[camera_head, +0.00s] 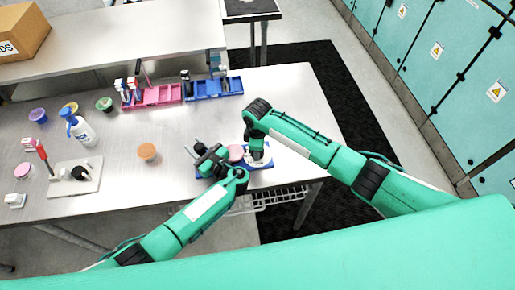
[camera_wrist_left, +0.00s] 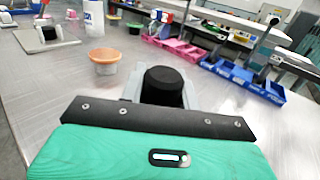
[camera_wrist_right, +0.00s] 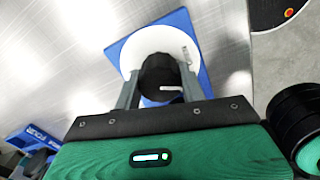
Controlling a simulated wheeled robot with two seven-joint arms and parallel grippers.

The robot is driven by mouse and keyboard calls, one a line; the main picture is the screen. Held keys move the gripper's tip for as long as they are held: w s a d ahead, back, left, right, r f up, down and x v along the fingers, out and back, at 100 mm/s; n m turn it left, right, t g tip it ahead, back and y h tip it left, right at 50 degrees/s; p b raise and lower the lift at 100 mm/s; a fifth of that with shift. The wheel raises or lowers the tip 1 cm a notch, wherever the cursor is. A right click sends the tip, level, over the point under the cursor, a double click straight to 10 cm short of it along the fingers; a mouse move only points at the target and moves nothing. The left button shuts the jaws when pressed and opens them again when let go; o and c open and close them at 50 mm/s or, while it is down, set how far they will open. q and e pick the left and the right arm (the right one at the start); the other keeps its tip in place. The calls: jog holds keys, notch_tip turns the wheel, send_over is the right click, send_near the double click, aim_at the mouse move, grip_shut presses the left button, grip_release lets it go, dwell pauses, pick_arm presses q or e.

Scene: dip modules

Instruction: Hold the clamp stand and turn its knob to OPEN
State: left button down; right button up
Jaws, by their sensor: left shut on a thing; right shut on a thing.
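The clamp stand has a blue base (camera_head: 267,166) near the front edge of the table. A white round dial (camera_wrist_right: 192,47) lies on it, with a black knob (camera_wrist_right: 160,76) at its middle. My right gripper (camera_head: 257,160) is shut on the knob from above, its fingers on either side. My left gripper (camera_head: 207,160) is shut on a black cylindrical part (camera_wrist_left: 165,84), beside the pink-topped piece (camera_head: 236,152). Whether this part joins the blue base is hidden by the gripper. The dial's markings are too small to read.
An orange cup (camera_head: 147,152) stands left of the grippers. A white spray bottle (camera_head: 82,130), pink bins (camera_head: 158,96) and blue bins (camera_head: 208,88) stand farther back. A white board (camera_head: 68,186) with a red post lies at left. The table between is clear.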

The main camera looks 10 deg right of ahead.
jog(key=n, duration=0.5)
jog(key=shift+n, duration=0.3)
dwell(0.4)
jog(key=o, duration=0.7)
jog(key=shift+r, duration=0.1)
notch_tip(320, 180, up, 12)
dwell(0.3)
